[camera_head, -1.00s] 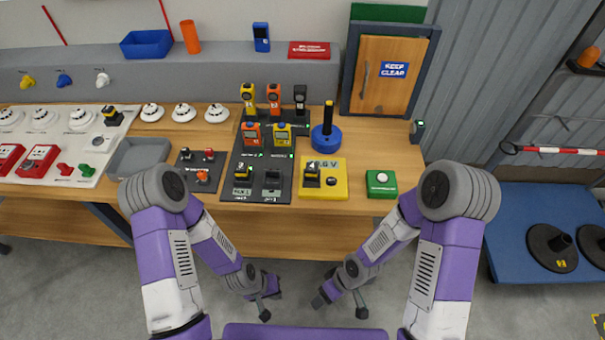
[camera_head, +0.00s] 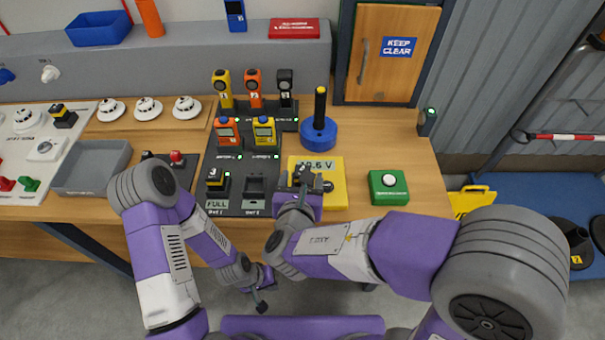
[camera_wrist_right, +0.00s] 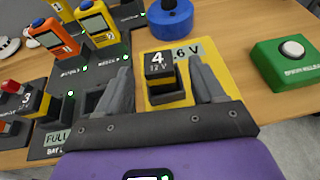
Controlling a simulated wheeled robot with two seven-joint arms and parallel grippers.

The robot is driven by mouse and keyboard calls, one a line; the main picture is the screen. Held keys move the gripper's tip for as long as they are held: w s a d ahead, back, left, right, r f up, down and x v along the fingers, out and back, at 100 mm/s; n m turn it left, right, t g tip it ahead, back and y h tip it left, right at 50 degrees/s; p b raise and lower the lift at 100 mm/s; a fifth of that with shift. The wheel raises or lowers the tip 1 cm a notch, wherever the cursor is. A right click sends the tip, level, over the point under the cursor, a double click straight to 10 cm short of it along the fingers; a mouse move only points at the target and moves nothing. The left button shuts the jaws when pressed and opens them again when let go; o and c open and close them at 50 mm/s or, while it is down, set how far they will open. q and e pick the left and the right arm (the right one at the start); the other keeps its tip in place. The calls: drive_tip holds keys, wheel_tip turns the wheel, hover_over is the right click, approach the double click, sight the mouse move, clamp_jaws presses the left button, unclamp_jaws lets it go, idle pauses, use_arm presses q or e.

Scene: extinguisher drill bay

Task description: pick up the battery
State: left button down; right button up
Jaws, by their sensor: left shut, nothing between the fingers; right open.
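A black and yellow battery marked 4 (camera_wrist_right: 160,68) stands on the yellow tester (camera_wrist_right: 215,72), whose display ends in .6 V. In the right wrist view it appears between the two grey fingers of my open right gripper (camera_wrist_right: 161,82), with gaps on both sides; contact cannot be seen. In the head view the right gripper (camera_head: 302,182) is over the tester (camera_head: 334,196) and hides most of that battery. Another battery, marked 3 (camera_head: 215,180), sits in the FULL bay of the dark charger (camera_head: 233,205). My left gripper (camera_head: 262,290) is shut and empty, low before the table.
The charger's other bay (camera_head: 256,186) looks empty. A green box with a white button (camera_head: 388,187) stands right of the tester, and a blue round stand (camera_head: 319,133) behind it. A grey tray (camera_head: 92,166) is at left. Bare wooden tabletop (camera_head: 385,140) lies at back right.

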sight(303, 168)
drive_tip(key=b+x, duration=0.1)
drive_tip(key=x, duration=0.4)
drive_tip(key=shift+a+f, duration=0.1)
drive_tip(key=shift+f, duration=0.1)
drive_tip(key=shift+w+f+b, duration=0.1)
drive_tip(key=shift+w+b, duration=0.2)
drive_tip(key=shift+w, duration=0.1)
clamp_jaws()
